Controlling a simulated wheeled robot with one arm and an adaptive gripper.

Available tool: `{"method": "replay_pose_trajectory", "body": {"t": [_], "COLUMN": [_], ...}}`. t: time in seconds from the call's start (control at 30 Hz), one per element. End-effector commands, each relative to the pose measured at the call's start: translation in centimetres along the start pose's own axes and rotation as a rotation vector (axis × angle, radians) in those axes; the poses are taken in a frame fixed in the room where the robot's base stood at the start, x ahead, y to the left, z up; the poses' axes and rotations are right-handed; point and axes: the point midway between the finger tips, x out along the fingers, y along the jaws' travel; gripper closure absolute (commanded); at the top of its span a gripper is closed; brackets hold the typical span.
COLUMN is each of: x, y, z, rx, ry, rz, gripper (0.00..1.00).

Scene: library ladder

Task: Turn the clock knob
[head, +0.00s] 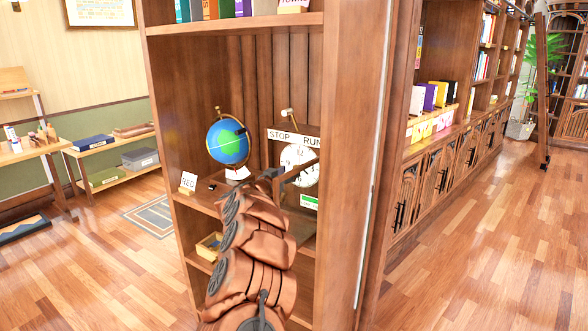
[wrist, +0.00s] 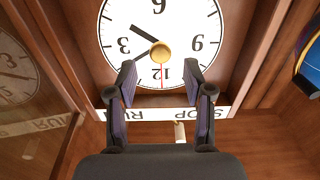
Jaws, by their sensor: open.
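The clock (head: 304,153) stands in a wooden case on the bookcase shelf, with a white face and black numerals. In the wrist view the clock face (wrist: 125,30) appears upside down. A round brass knob (wrist: 161,52) sits at its centre, with dark hands and a thin red hand around it. My gripper (wrist: 160,70) is open in front of the face, one finger on each side of the knob's line. The knob shows just past the fingertips, with no visible contact. In the head view my gripper (head: 292,174) covers part of the face and hides the knob.
A white STOP/RUN sign (head: 296,138) runs above the face, with a pale lever (head: 288,117) over it. A blue globe (head: 228,142) and a RED card (head: 188,182) stand left of the clock. The case walls and bookcase side post (head: 345,170) bound the space.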

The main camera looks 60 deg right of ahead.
Motion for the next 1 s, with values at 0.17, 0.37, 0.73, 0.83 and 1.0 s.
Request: {"method": "replay_pose_trajectory", "body": {"t": [0.17, 0.37, 0.73, 0.83, 1.0], "x": [1.8, 3.2, 4.1, 4.1, 4.1], "y": [0.0, 0.0, 0.0, 0.0, 0.0], "z": [-0.1, 0.0, 0.0, 0.0, 0.0], "rx": [-0.002, -0.001, 0.000, 0.000, 0.000], "ry": [0.002, 0.000, 0.000, 0.000, 0.000], "rz": [0.001, 0.001, -0.002, -0.002, -0.002], "gripper": [0.48, 0.48, 0.48, 0.48, 0.56]}}
